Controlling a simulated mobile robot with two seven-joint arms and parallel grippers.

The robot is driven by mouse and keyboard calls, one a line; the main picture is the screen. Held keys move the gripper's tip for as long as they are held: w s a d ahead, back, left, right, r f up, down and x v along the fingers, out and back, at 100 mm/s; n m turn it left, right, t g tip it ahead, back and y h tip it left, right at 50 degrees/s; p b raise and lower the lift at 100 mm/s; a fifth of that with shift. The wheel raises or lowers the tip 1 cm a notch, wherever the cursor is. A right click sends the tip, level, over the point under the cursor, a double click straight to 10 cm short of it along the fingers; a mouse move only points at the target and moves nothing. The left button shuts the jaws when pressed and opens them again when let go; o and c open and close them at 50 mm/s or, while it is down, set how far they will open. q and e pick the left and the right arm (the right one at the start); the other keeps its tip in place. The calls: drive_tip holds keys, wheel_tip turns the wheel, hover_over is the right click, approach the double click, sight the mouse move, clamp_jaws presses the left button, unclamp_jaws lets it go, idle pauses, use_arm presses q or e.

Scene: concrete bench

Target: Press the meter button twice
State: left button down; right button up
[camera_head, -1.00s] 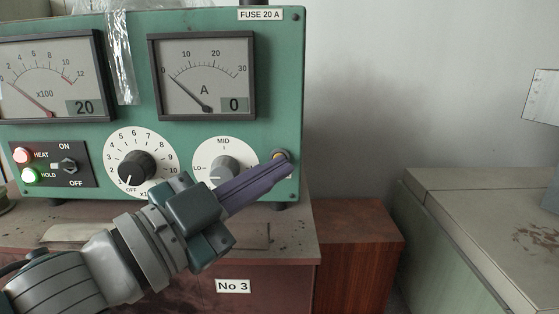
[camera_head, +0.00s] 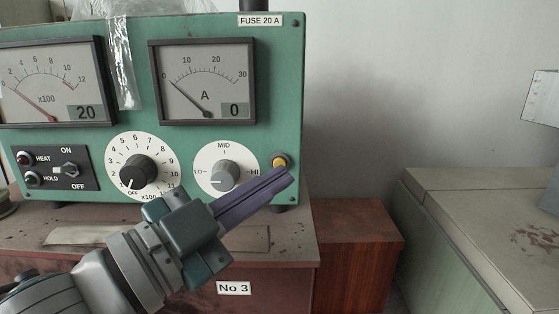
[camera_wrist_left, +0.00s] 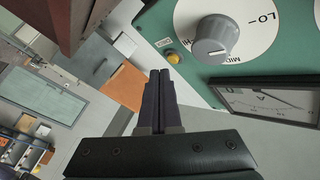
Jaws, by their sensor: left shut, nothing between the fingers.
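A yellow button (camera_head: 281,161) in a dark ring sits at the lower right of the green meter panel (camera_head: 280,80); it also shows in the left wrist view (camera_wrist_left: 172,57). My left gripper (camera_head: 289,176) is shut and empty. Its purple fingertips are just below the button, and the button is uncovered in the head view. In the wrist view the fingertips (camera_wrist_left: 158,73) also appear apart from the button. The ammeter (camera_head: 204,82) reads 0. The other meter (camera_head: 48,85) shows 20. My right gripper is not in view.
The panel stands on a brown cabinet labelled No 3 (camera_head: 233,288). Left of the button are a grey MID knob (camera_head: 223,174) and a black dial (camera_head: 138,170). The wall area right of the panel is clear.

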use_arm(q)
drive_tip(key=s+p, duration=0.2)
drive_tip(key=s, duration=0.3)
drive_tip(key=shift+p, duration=0.3)
idle(0.5)
